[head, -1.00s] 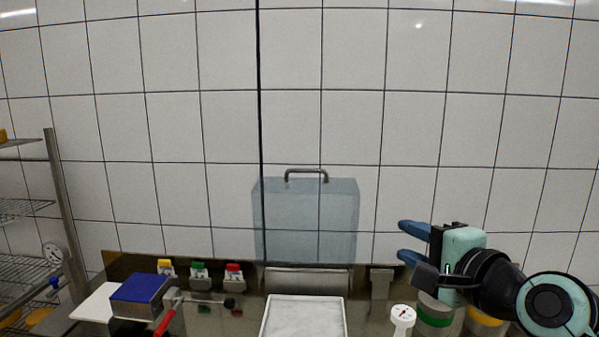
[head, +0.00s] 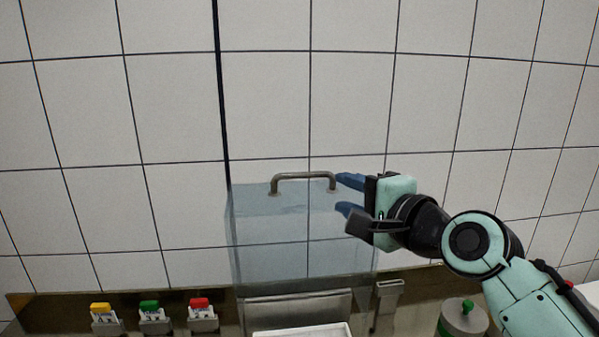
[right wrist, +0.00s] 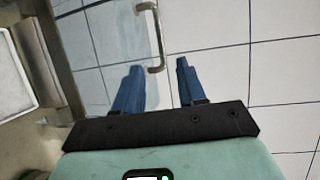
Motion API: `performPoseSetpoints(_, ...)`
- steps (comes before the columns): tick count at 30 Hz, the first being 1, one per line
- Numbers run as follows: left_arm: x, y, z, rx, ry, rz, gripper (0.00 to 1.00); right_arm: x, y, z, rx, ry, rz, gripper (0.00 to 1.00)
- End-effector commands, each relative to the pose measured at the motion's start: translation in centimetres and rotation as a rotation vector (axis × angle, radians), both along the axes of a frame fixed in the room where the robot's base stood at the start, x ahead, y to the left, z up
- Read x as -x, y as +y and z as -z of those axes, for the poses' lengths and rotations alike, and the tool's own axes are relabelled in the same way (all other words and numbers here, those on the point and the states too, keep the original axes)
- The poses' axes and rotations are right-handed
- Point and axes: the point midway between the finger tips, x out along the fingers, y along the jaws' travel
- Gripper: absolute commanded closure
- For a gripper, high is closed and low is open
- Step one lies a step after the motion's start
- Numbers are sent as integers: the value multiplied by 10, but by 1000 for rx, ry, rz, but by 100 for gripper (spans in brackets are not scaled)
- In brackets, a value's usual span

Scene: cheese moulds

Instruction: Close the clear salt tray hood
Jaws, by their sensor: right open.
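The clear salt tray hood (head: 290,235) stands raised against the tiled wall, its grey bar handle (head: 303,176) along the top edge. White salt tray (head: 305,331) shows only its back edge below the hood. My right gripper (head: 344,193) is open and empty, its blue fingers pointing left at the handle's right end. In the right wrist view the handle (right wrist: 160,37) lies just ahead of the fingertips (right wrist: 158,67), roughly in line with the gap between them. I cannot tell whether they touch. The left gripper is out of view.
Yellow (head: 101,311), green (head: 149,310) and red (head: 200,307) tagged holders line the back edge at left. A grey bracket (head: 387,300) stands right of the hood. A lidded canister (head: 463,318) with a green knob stands at lower right.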

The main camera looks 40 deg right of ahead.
Motion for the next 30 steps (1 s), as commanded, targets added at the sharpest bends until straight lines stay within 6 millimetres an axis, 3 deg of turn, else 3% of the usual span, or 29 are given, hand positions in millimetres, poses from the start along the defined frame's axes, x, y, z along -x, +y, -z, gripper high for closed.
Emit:
performPoseSetpoints(12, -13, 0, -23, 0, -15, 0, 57, -82, -9, 8, 0, 3, -1, 60)
performPoseSetpoints(18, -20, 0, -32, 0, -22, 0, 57, -112, -12, 11, -1, 0, 0, 60)
performPoseSetpoints(30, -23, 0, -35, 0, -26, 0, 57, -125, -14, 15, 0, 0, 1, 60)
